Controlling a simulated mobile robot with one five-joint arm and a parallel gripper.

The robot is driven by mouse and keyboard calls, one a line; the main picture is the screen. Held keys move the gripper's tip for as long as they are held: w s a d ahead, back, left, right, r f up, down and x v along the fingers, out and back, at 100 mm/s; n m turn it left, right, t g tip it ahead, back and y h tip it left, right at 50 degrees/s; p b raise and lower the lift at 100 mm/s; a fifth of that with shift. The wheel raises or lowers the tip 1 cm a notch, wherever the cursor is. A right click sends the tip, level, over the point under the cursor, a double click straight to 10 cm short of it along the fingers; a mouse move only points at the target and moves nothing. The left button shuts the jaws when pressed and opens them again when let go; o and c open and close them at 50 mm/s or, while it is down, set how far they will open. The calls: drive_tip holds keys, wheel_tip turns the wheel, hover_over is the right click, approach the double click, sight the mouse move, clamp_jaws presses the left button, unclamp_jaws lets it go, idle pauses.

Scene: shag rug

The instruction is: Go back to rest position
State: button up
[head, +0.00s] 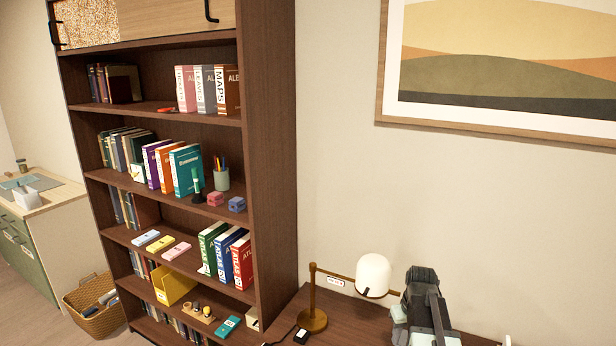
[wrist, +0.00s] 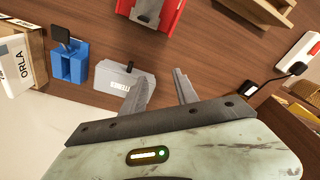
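My gripper (wrist: 161,88) shows in the wrist view with its two grey fingers apart and nothing between them. It is above a brown wooden surface. A grey labelled box (wrist: 122,78) is close to the left finger, and I cannot tell whether they touch. In the head view, my folded grey and pale green arm (head: 425,310) is at the lower right, beside the lamp. The fingers cannot be made out there.
A lamp (head: 373,274) stands on the desk by a tall bookshelf (head: 272,150). The wrist view shows a blue holder (wrist: 68,65), a red tray (wrist: 172,18), a white "ORLA" box (wrist: 16,66) and a black plug (wrist: 249,89). A wicker basket (head: 92,318) stands at left.

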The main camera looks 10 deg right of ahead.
drive_tip(key=s+a, duration=0.3)
drive_tip(key=a, duration=0.8)
drive_tip(key=s+a+g, duration=0.1)
drive_tip(key=s+a, duration=0.2)
drive_tip(key=a, duration=0.9)
drive_tip(key=shift+s, duration=0.35)
drive_tip(key=shift+d, duration=0.15)
